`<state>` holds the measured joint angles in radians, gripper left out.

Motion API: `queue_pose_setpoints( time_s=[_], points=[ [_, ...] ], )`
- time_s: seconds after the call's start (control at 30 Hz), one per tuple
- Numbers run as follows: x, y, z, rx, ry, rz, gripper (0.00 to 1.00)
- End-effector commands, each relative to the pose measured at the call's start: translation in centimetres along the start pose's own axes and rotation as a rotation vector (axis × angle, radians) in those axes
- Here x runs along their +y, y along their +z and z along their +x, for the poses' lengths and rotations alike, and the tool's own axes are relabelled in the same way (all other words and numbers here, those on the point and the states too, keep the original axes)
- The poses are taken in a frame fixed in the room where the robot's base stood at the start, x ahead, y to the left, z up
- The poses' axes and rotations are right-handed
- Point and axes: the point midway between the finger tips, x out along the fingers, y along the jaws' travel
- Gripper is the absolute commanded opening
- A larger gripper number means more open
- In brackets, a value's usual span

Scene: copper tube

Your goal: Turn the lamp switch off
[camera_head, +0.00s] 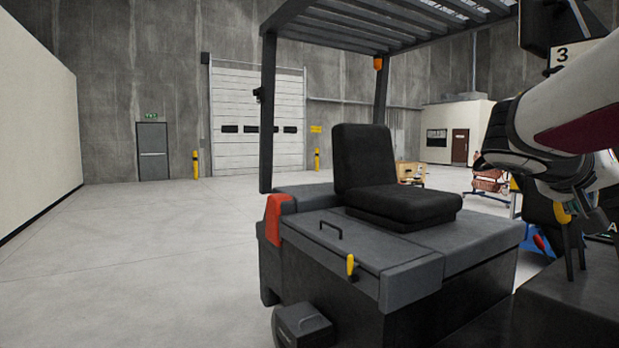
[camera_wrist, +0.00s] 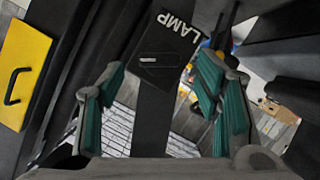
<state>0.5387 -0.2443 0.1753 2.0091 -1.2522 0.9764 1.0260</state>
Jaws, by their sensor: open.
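The black lamp panel (camera_wrist: 150,40) with white letters "LAMP" is at the top middle of the wrist view. In the head view my arm reaches in from the right, and the lamp panel cannot be made out.
A forklift-like vehicle with a black seat (camera_head: 385,180) and overhead roof bars (camera_head: 390,22) fills the middle of the head view. A yellow panel with a black handle (camera_wrist: 20,75) is at the left of the wrist view. Open floor (camera_head: 150,270) lies to the left.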

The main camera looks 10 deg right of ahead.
Motion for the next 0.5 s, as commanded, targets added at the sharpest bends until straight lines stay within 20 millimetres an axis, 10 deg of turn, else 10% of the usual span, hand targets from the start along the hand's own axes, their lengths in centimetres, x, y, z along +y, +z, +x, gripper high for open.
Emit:
queue_pose_setpoints(
  time_s=[0.5],
  points=[
    [0.0, 0.0, 3.5, 0.000, -0.001, 0.000, 0.58]
  ],
)
